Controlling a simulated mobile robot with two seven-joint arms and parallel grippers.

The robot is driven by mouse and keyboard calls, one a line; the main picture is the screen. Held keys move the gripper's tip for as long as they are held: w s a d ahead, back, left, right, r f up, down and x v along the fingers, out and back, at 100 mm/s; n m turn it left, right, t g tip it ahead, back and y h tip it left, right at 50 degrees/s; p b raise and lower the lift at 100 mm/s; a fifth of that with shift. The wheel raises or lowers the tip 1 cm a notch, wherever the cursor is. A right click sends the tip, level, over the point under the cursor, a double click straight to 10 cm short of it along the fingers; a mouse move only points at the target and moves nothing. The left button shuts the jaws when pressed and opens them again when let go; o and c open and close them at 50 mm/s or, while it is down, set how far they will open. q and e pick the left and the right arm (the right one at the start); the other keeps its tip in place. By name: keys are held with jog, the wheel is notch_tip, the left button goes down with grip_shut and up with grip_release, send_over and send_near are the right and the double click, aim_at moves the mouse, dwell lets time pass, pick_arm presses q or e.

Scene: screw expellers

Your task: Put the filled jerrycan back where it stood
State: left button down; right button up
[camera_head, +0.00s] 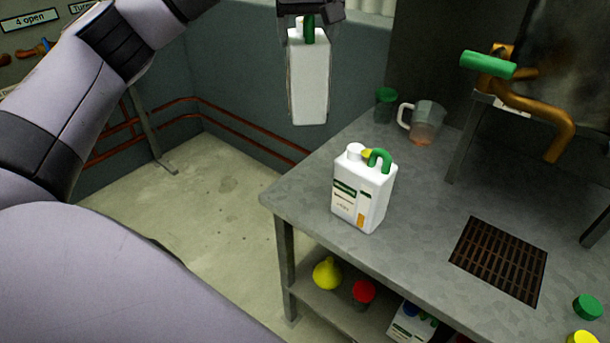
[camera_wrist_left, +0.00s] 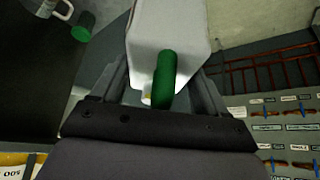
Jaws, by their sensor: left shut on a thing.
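A white jerrycan (camera_head: 308,88) with a green handle hangs from my left gripper (camera_head: 311,18), in the air left of the bench and higher than its top. The left gripper is shut on its green handle (camera_wrist_left: 166,78), which also shows in the left wrist view. A second white jerrycan (camera_head: 361,200) with a green handle, a label and a yellow part near its top stands upright on the grey bench (camera_head: 420,250), near its left edge. Whether either can is filled cannot be seen. My right gripper is not in view.
A brown metal spout with a green lever (camera_head: 488,65) reaches over the bench beside a dark drain grate (camera_head: 499,260). A clear jug (camera_head: 425,122) and a green cup (camera_head: 385,106) stand at the back. A lower shelf holds a yellow funnel (camera_head: 327,273). Red pipes (camera_head: 230,113) run along the wall.

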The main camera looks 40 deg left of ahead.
pick_arm(q)
jog(key=shift+w+a+r, duration=0.15)
jog(key=shift+w+a, duration=0.1)
jog(key=shift+w, duration=0.05)
jog(key=shift+f, duration=0.45)
notch_tip(320, 180, down, 19)
jog(key=b, duration=0.2)
jog(key=shift+f, duration=0.1)
grip_release()
jog(key=shift+s+f, duration=0.1)
jog(key=shift+f, duration=0.05)
